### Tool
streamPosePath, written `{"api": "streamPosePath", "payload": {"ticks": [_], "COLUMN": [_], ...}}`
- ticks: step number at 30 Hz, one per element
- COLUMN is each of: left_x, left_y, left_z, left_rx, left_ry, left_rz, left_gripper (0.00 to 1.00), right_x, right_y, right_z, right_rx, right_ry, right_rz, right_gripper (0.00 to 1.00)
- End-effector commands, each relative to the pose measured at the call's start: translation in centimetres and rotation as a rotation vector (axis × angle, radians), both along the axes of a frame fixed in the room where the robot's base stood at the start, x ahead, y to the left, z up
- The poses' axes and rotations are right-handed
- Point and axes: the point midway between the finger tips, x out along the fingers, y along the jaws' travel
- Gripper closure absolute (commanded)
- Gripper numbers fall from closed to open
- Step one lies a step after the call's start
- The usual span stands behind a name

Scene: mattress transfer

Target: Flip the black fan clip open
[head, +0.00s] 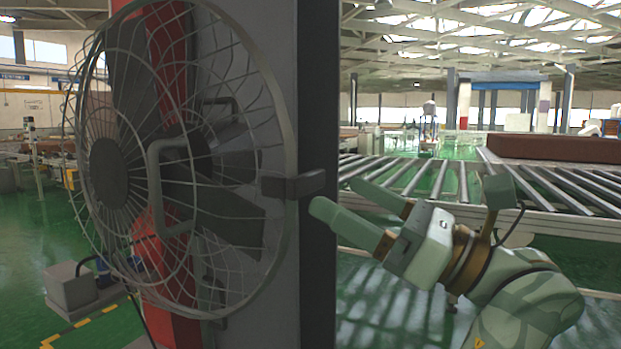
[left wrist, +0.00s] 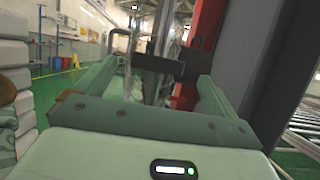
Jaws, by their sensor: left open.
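The black fan clip (head: 292,185) sits on the right rim of the large wire-caged fan (head: 180,160) in the head view and sticks out to the right. My left gripper (head: 338,197) is open and empty, just right of the clip, its fingers pointing at it. In the left wrist view, the clip (left wrist: 155,66) lies crosswise beyond the two spread fingers (left wrist: 157,74). A small gap shows between clip and fingers in the head view; in the wrist view I cannot tell whether they touch. My right gripper is not in view.
The fan is fixed to a red and grey pillar (head: 318,110), close beside my left gripper. Roller conveyors (head: 430,178) stand behind the gripper, with a brown mattress (head: 555,148) on top. A grey box (head: 70,287) stands on the green floor at the left.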

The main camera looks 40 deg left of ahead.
Motion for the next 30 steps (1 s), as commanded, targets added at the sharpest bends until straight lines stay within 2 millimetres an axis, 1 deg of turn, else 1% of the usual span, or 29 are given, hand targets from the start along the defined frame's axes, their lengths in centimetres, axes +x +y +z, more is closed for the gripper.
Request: {"api": "streamPosePath", "payload": {"ticks": [1, 3, 6, 9, 14, 21, 23, 24, 26, 27, 28, 30], "left_x": [-0.3, -0.6, -1.0, -1.2, -1.4, -1.4, -1.4, -1.4, -1.4, -1.4, -1.4, -1.4], "left_y": [1.1, 2.5, 4.0, 5.1, 5.8, 5.9, 5.9, 5.9, 5.8, 5.8, 5.8, 5.9], "left_z": [0.4, 1.0, 1.6, 2.1, 2.5, 2.6, 2.6, 2.6, 2.6, 2.6, 2.6, 2.5], "left_rx": [0.003, 0.002, 0.002, 0.000, 0.002, 0.001, 0.001, 0.001, 0.001, 0.001, 0.001, 0.000], "left_ry": [-0.004, -0.003, -0.003, -0.002, 0.000, 0.000, 0.000, 0.000, 0.000, 0.000, 0.000, 0.001], "left_rz": [0.003, 0.004, 0.002, 0.002, 0.002, 0.001, 0.001, 0.001, 0.001, 0.001, 0.001, 0.008], "left_gripper": [0.05, 0.05, 0.05, 0.05, 0.05, 0.05, 0.22, 0.33, 0.49, 0.61, 0.68, 0.68], "right_x": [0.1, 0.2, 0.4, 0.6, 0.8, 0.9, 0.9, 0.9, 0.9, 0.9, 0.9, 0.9], "right_y": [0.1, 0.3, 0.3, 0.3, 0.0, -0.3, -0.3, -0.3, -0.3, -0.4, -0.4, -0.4], "right_z": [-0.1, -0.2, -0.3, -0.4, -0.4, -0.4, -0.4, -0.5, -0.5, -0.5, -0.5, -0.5], "right_rx": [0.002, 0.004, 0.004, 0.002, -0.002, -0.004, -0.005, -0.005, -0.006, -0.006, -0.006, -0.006], "right_ry": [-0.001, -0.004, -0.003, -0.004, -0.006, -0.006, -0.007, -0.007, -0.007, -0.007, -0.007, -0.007], "right_rz": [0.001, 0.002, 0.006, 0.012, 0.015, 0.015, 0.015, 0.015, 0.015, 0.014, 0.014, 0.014], "right_gripper": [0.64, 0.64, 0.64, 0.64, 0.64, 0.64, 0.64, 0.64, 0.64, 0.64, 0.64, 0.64]}}
